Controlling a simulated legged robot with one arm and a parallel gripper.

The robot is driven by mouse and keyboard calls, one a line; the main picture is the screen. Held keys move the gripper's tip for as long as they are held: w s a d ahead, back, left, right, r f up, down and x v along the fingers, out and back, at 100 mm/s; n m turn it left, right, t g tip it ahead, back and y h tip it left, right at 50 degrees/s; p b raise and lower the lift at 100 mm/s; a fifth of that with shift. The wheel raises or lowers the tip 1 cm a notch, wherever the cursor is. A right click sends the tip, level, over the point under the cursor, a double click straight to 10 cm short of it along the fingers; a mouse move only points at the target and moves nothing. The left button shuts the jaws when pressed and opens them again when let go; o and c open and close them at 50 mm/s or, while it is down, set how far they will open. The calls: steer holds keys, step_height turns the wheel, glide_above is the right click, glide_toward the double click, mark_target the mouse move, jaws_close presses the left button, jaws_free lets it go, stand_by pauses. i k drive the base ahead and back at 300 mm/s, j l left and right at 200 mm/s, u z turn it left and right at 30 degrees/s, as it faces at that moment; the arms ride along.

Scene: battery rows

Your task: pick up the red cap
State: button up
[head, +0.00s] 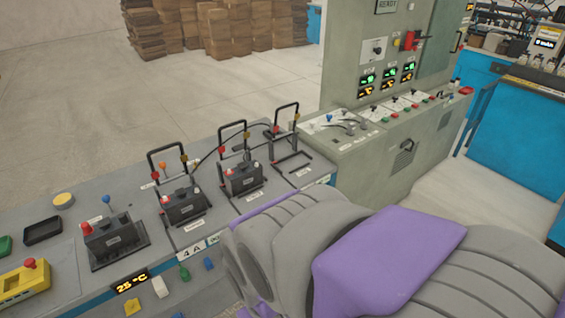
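Three black batteries stand in a row on the grey bench, each with something small and red on top at its left side. The nearest red cap (86,229) sits on the left battery (115,238). Another red cap (165,200) is on the middle battery (184,208), and a smaller one (228,172) is on the far battery (246,180). I cannot tell which one the task means. My grey and purple arm fills the lower right and hides part of the bench. My gripper's fingers do not show.
Black upright frames (232,124) rise behind the batteries. A yellow box with a red button (25,281) and a black tray (43,230) lie at the left. A green-grey control cabinet (395,150) stands at the bench's far end. Open floor lies behind the bench.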

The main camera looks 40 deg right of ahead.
mark_target(86, 227)
steer(key=i+l+u, duration=0.15)
steer(key=i+u, duration=0.25)
steer(key=i+l+u, duration=0.25)
steer(key=u, duration=0.15)
steer(key=i+l+u, duration=0.4)
